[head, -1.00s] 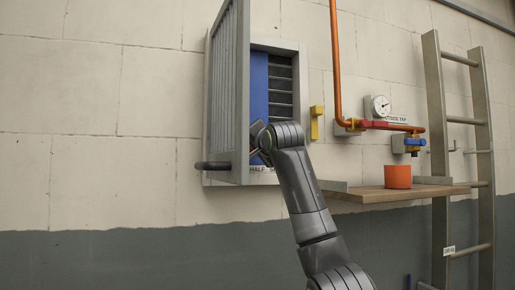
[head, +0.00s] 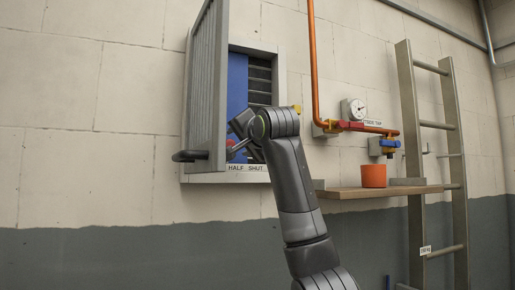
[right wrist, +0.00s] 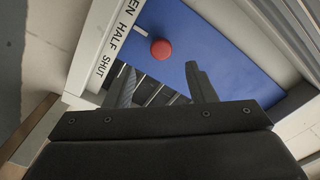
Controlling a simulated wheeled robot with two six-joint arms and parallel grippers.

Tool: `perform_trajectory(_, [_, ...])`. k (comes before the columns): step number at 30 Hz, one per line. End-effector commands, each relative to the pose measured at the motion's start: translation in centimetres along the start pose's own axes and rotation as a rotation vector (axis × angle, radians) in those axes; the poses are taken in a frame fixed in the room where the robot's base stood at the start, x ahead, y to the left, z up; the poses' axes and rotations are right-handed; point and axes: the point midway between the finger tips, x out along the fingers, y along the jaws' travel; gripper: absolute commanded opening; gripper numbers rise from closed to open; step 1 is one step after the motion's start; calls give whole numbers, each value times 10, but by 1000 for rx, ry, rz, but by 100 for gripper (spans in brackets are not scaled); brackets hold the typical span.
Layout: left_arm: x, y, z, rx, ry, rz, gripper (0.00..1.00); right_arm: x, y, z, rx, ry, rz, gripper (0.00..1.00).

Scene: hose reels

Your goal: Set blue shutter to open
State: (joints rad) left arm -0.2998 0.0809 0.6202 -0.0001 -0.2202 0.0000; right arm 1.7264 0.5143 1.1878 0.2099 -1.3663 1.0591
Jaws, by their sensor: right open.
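The blue shutter (head: 237,85) is a flat panel in a grey wall box, covering the left part of the opening with dark slats bare to its right. It fills much of the right wrist view (right wrist: 215,50). Its red knob (right wrist: 160,49) stands near the lettered edge, by a short white mark. The label strip (head: 248,168) reads HALF and SHUT; the wrist view also shows the letters EN. My right gripper (right wrist: 158,72) is open and empty, its fingers pointing at the knob and apart from it. In the head view the gripper (head: 242,140) partly hides the shutter. My left gripper is out of view.
The box's grey ribbed door (head: 207,85) stands open on the left, with a dark bar (head: 188,156) at its foot.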

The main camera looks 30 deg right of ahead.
Motion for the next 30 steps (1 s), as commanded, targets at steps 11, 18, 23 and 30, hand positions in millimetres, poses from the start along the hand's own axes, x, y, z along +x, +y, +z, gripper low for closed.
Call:
perform_trajectory(11, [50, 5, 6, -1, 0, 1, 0, -75, 3, 2, 1, 2, -4, 50])
perform_trajectory(18, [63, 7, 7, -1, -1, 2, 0, -105, 1, 1, 1, 2, -2, 50])
perform_trajectory(23, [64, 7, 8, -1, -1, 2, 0, -111, 0, 0, 1, 1, -1, 50])
perform_trajectory(30, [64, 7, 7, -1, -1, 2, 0, -111, 0, 0, 1, 1, 0, 50])
